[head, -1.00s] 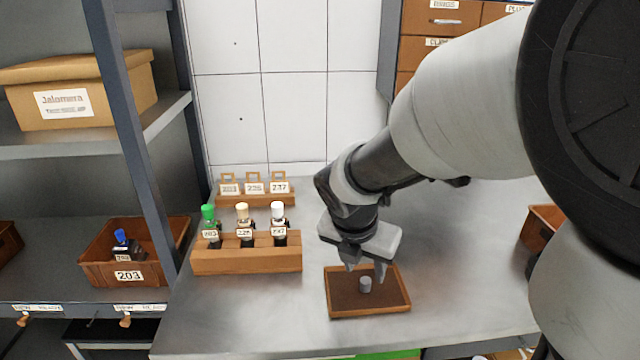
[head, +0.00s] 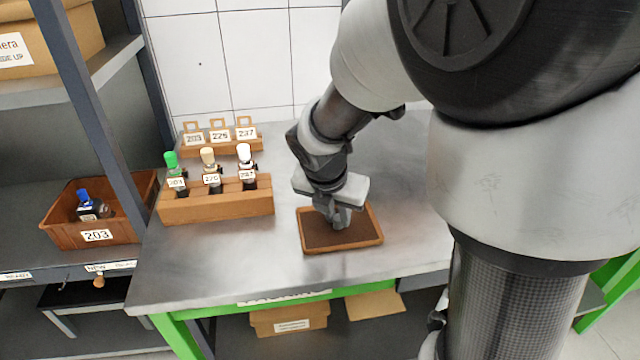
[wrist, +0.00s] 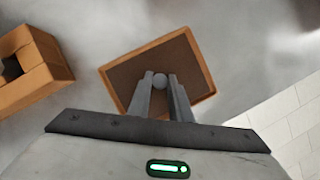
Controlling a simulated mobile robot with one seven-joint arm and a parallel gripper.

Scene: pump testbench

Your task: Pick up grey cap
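The grey cap (wrist: 159,81) is a small round piece in the wrist view, between my two fingertips, with a finger against each side. My gripper (wrist: 160,84) looks shut on it. In the head view my gripper (head: 340,222) points down into the brown shallow tray (head: 341,249), and the cap is hidden behind the fingers. The tray also shows in the wrist view (wrist: 204,62), with its dark floor under the cap. I cannot tell whether the cap touches the tray floor.
A wooden rack (head: 215,206) with green-, tan- and white-capped bottles stands left of the tray. Numbered wooden holders (head: 221,137) stand behind it. A bin labelled 203 (head: 97,236) sits on the left shelf. The metal table (head: 240,265) is bare around the tray.

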